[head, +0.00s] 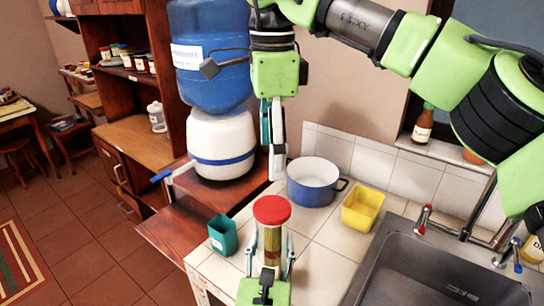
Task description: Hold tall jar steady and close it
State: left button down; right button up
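The tall jar (272,243) stands upright near the front edge of the tiled counter. It is clear, with yellowish-green contents. A red lid (271,209) sits on its top; I cannot tell whether it is tight. My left gripper (270,247) comes up from the bottom of the view, with one finger on each side of the jar, shut on its body. My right gripper (273,165) hangs from above, fingers pointing down, above and apart from the red lid. Its fingers are seen nearly edge-on, so its opening is unclear. It holds nothing visible.
A teal cup (223,235) stands just left of the jar. A blue pot (314,183) and a yellow container (362,209) stand behind and right. The sink (440,265) with red-and-blue-handled taps lies at right. A large blue-and-white water dispenser (222,145) stands behind left.

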pick_arm(q)
jog(key=c, duration=1)
grip_release()
jog(key=shift+s, duration=0.1)
jog(key=s+a, duration=0.1)
jog(key=s, duration=1)
jog(key=shift+s+a, duration=0.15)
jog(key=shift+s, duration=0.25)
